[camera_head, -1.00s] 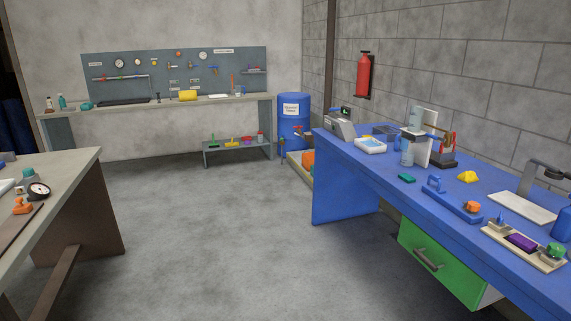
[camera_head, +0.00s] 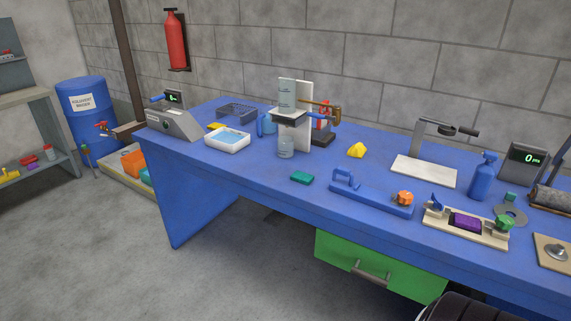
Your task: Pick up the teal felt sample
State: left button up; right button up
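The teal felt sample (camera_head: 302,177) is a small flat teal block. It lies on the blue workbench (camera_head: 250,170) near its front edge, left of the blue base with a handle and orange knob. Nothing covers it.
Around the sample are a blue handled base (camera_head: 372,197), a yellow piece (camera_head: 356,150), a clear cylinder stand (camera_head: 286,140) and a white tray (camera_head: 227,141). A purple piece (camera_head: 466,221) sits in a clamp fixture. A green drawer (camera_head: 340,262) is below.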

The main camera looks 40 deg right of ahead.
aim_at(301, 177)
jog(key=i+j+z, duration=0.1)
jog(key=i+z, duration=0.35)
jog(key=i+j+z, duration=0.15)
jog(key=z, duration=0.3)
jog(key=i+j+z, duration=0.65)
jog(key=j+z, duration=0.25)
jog(key=l, duration=0.15)
